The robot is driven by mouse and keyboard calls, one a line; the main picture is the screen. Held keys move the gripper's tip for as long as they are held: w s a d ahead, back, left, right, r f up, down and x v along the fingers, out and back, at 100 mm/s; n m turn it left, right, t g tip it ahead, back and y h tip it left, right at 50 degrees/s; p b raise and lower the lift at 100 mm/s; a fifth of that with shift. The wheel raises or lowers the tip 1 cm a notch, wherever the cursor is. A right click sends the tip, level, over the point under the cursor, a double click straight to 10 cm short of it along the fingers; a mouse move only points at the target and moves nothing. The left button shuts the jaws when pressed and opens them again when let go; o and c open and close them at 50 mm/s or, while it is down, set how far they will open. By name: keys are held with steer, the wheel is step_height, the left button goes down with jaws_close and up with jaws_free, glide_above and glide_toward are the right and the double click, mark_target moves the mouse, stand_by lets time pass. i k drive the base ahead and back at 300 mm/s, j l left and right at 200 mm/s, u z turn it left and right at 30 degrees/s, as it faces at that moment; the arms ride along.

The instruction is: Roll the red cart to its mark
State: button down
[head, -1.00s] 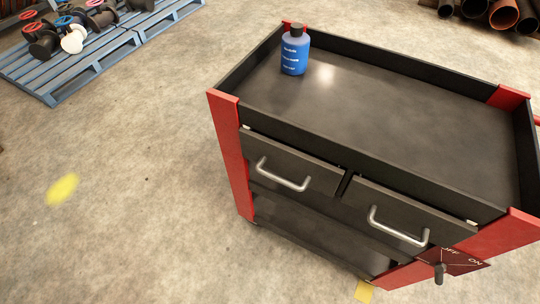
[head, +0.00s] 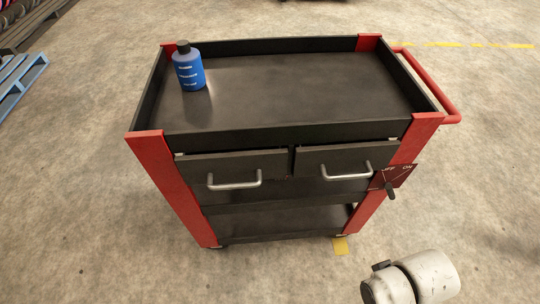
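The red cart (head: 155,150) stands upright in the middle of the head view, with red corner posts, a black tray top and a lower shelf. A red push handle (head: 447,100) is on its right end. A dark red plate (head: 402,174) lettered OFF and ON, with a small black lever (head: 390,191), sits at its front right post. A blue bottle (head: 189,70) stands on the tray's left back corner. A yellow patch (head: 340,246) lies on the floor by the cart's front right foot; I cannot tell whether it is the mark. My gripper is not in view.
Two drawers with metal handles (head: 234,184) face me. A blue pallet (head: 22,82) shows at the left edge. A yellow floor line (head: 490,45) runs at the back right. White parts of my arm show at the bottom right. The floor left and front of the cart is clear.

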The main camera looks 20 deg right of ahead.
mark_target(288, 92)
steer(key=i+l+z, duration=0.1)
steer(key=l, duration=0.3)
steer(key=i+l+z, duration=0.1)
steer(key=l, duration=0.3)
steer(key=i+l, duration=0.15)
steer(key=l, duration=0.2)
steer(key=i+l+z, duration=0.15)
steer(key=l, duration=0.25)
